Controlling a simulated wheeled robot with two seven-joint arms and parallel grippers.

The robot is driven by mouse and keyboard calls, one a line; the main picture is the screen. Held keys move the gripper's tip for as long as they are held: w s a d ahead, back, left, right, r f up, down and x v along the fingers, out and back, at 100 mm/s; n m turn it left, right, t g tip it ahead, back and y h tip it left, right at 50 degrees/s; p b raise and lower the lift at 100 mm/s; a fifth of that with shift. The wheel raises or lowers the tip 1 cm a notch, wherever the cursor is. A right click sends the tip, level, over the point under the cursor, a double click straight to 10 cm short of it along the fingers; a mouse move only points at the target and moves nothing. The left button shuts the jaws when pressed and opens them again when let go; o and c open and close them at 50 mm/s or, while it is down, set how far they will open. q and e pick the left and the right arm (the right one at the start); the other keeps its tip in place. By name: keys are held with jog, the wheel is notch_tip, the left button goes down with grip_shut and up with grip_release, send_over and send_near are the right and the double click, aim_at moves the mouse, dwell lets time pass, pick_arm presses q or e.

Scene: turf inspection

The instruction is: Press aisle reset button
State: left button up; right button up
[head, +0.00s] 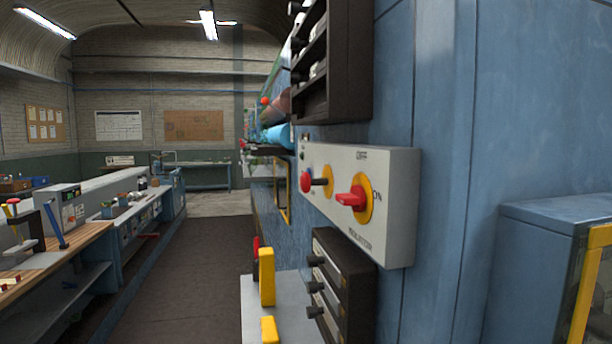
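A light grey control box (390,200) is mounted on the blue wall panel at centre right. No label marks any of these as the aisle reset button. Neither of my grippers shows.
A dark rack (343,70) hangs above the box, and a dark unit with black knobs (340,285) is below. A yellow handle (267,277) stands out at lower centre. A workbench (60,255) runs along the left. The dark aisle floor (185,280) between is clear.

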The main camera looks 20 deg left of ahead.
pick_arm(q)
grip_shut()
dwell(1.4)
